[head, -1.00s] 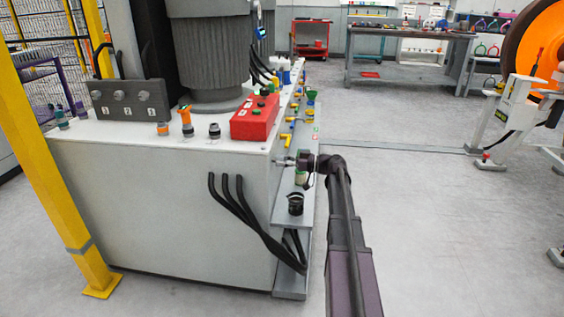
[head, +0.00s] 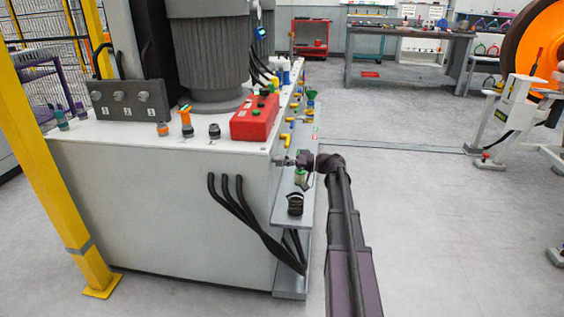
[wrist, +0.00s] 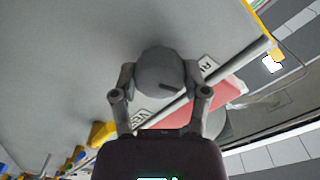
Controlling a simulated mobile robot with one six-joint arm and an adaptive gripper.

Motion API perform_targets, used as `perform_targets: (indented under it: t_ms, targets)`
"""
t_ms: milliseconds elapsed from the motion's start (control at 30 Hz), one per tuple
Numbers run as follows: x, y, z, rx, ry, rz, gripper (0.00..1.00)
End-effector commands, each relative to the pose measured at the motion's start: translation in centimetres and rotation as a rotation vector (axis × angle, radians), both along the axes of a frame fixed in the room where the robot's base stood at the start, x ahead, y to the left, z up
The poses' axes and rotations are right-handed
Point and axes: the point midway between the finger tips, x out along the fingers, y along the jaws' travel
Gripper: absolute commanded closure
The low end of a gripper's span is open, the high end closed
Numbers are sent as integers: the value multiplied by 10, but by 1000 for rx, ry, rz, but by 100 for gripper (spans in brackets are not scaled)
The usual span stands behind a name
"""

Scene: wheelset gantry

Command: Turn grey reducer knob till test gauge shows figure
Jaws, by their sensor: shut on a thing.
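The grey knob (wrist: 158,70) is round, with a dark pointer mark on its face. In the wrist view it sits between the two fingers of my gripper (wrist: 160,82), which is shut on it from both sides. A plate with lettering shows beside the knob, partly hidden. In the head view my gripper (head: 287,161) is at the right side of the white cabinet (head: 150,200), below the red box; the knob is too small and covered there to make out. A small blue-faced device (head: 261,32) on the column may be the gauge; I cannot read its figure.
A red box (head: 255,118) with buttons stands on the cabinet top. Yellow handles (head: 284,140) line its right side. Black hoses (head: 240,215) hang in front, near a low ledge with a black cylinder (head: 295,204). Open floor lies to the right.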

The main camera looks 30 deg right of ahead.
Motion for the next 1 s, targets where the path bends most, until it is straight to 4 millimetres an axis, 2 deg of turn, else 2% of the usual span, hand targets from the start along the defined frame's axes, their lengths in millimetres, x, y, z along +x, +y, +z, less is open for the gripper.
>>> perform_targets:
  t_ms: [700,1000]
  targets:
    - [1,2,0,378,561,4,89]
    - [1,1,1,497,736,4,89]
